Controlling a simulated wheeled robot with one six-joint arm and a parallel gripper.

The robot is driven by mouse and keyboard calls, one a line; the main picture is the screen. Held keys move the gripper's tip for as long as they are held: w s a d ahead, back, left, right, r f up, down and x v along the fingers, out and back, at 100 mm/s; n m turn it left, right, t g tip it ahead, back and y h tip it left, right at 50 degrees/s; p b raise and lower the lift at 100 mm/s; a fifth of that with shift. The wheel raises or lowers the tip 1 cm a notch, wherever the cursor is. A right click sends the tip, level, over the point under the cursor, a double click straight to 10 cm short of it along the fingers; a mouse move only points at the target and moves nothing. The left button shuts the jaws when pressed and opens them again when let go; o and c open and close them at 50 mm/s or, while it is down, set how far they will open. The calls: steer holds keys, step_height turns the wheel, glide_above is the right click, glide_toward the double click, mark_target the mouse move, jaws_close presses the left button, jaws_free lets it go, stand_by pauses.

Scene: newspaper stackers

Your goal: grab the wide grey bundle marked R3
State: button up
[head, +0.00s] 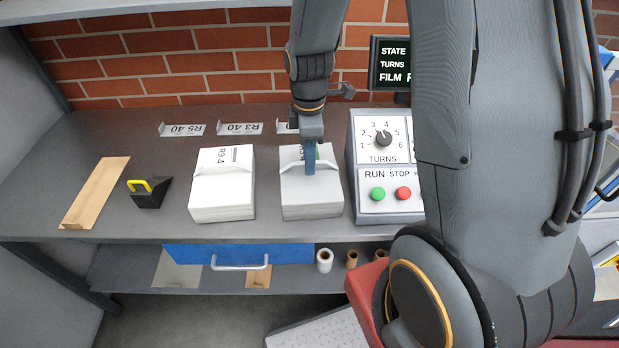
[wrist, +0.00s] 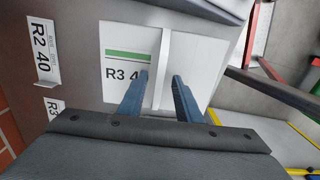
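The grey bundle marked R3 (head: 311,200) stands on the bench, right of centre, left of the control box. In the wrist view its top (wrist: 200,60) shows the print "R3 4", a green bar and a raised light strap (wrist: 162,75). My gripper (head: 311,172) points down over the top of this bundle. In the wrist view my gripper (wrist: 162,78) has its two blue fingers apart, one on each side of the strap. Whether the fingers touch the bundle, I cannot tell. The gripper hides part of the bundle's top in the head view.
A bundle marked R9 (head: 222,195) stands to the left. Further left are a black block with a yellow handle (head: 150,190) and a brown board (head: 95,192). The control box (head: 384,165) stands close on the right. A brick wall (head: 170,60) is behind.

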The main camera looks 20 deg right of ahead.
jaws_close()
stand_by(1.4)
